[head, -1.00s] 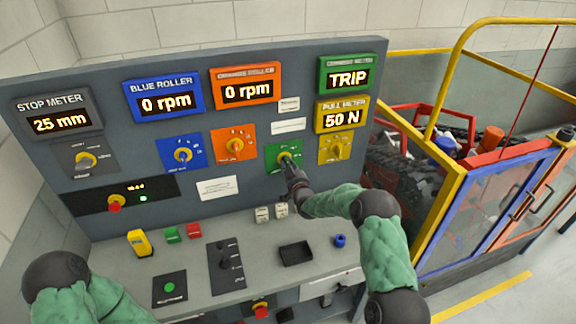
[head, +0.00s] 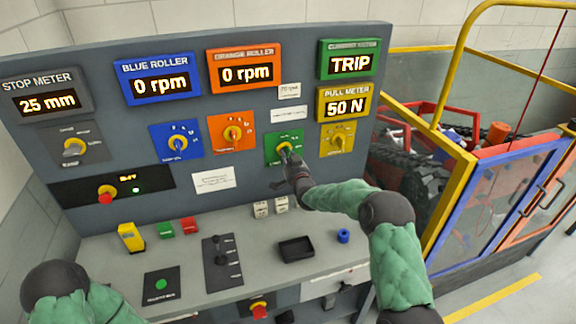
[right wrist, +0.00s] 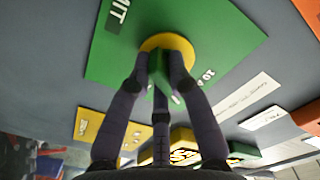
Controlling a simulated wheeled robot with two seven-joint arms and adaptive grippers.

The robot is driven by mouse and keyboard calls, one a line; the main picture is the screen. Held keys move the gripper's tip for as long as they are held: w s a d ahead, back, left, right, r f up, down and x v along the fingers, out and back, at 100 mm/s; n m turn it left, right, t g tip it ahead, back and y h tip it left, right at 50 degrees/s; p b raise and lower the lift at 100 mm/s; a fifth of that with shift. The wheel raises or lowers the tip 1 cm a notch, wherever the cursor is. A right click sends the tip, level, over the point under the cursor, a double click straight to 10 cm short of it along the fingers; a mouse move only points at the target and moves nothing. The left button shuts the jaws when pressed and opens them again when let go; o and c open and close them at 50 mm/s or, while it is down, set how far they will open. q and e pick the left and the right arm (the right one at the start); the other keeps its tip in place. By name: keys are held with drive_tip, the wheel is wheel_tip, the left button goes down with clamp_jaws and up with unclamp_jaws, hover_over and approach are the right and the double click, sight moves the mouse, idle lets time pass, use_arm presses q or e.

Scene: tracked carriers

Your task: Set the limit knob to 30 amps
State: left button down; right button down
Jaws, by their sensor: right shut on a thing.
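The limit knob (head: 284,148) is a green handle on a yellow disc, set in a green plate (head: 271,157) on the upright panel. In the right wrist view the knob (right wrist: 158,68) sits between my fingers. My right gripper (head: 288,160) is shut on it, with its fingertips at the yellow disc. Part of the scale lettering shows beside the knob, but I cannot read the knob's setting. The green current meter (head: 349,59) above reads TRIP. My left gripper is out of view; only part of that arm shows at the lower left.
An orange knob (head: 232,133) and a yellow plate's knob (head: 336,139) flank the limit knob. A black tray (head: 296,250) and a blue ring (head: 343,236) stand on the desk below. A yellow-framed enclosure (head: 447,190) is at the right.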

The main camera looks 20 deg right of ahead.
drive_tip(key=m+b, duration=0.4)
drive_tip(key=b, duration=0.1)
drive_tip(key=m+b, duration=0.5)
drive_tip(key=shift+a+f+b, duration=0.1)
drive_tip(key=shift+a+b, duration=0.1)
drive_tip(key=shift+b, duration=0.1)
drive_tip(key=shift+a+r+m+b, duration=0.1)
drive_tip(key=shift+r+m+b, duration=0.1)
drive_tip(key=shift+m+b, duration=1.45)
drive_tip(key=c, duration=1.1)
unclamp_jaws()
drive_tip(key=shift+c, duration=0.2)
drive_tip(key=shift+s, duration=0.1)
drive_tip(key=s, duration=1.1)
drive_tip(key=shift+s+d, duration=0.2)
drive_tip(key=shift+s, duration=0.2)
